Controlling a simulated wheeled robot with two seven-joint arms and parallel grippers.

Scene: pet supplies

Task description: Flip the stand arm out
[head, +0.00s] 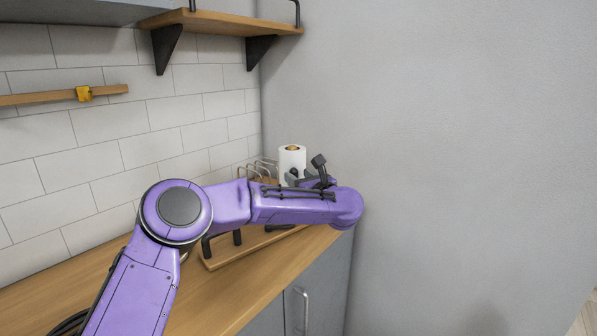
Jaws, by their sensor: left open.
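My left arm reaches in from the lower left across the wooden counter. Its left gripper (298,178) is at the back right corner, mostly hidden behind my own wrist. It is open, with dark fingers in front of or beside the lower part of a white roll (292,157). I cannot tell whether they touch it. The roll stands upright with a brown core on top. I cannot clearly make out a stand arm; my arm covers much of that area. My right gripper is not in view.
A wooden board (230,257) with dark upright pieces lies on the counter (235,292), partly behind my arm. A thin wire rack (256,168) stands left of the roll. A grey wall (440,150) closes off the right. A shelf (225,22) hangs above.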

